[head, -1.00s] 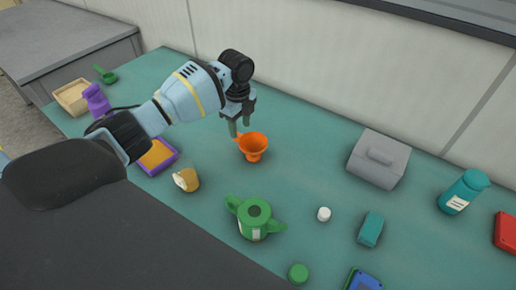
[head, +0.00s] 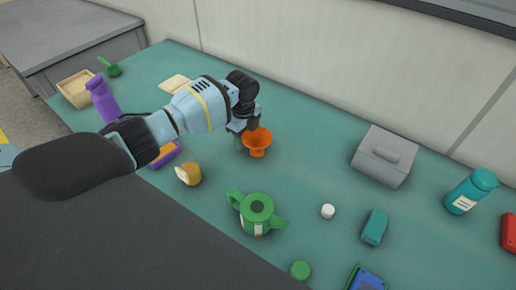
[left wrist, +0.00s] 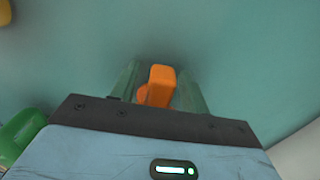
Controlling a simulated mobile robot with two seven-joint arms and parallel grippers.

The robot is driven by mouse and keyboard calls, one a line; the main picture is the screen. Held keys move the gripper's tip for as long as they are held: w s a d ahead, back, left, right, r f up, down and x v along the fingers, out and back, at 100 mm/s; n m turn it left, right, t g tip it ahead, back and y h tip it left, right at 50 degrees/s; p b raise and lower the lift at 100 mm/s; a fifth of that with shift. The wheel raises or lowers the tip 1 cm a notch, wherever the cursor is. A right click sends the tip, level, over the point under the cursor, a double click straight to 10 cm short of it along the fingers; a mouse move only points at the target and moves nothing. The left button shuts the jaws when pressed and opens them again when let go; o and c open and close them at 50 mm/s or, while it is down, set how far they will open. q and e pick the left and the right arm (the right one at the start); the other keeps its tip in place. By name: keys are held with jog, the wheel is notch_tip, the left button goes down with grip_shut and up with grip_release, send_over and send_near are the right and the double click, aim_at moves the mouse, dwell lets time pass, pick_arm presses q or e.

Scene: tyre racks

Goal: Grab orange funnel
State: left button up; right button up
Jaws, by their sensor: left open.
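The orange funnel (head: 258,139) stands on the green tabletop with its wide mouth upward. My left gripper (head: 242,141) is low beside the funnel's far left side and hides part of that edge. In the left wrist view, an orange part of the funnel (left wrist: 161,84) lies between the two open green fingers, with a narrow gap to each. The rest of the funnel is hidden there by the gripper body. My right gripper is not in view.
A green two-spouted pot (head: 256,214) and a tan cup (head: 188,174) stand nearer me. A grey box (head: 384,157) sits at right, with a white cap (head: 328,211) before it. A purple bottle (head: 102,99) is at left. Tabletop right of the funnel is clear.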

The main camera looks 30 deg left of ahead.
pick_arm(q)
grip_shut()
jog(key=shift+r, duration=0.1)
notch_tip(320, 180, up, 10)
jog(key=shift+p, duration=0.4)
dwell(0.3)
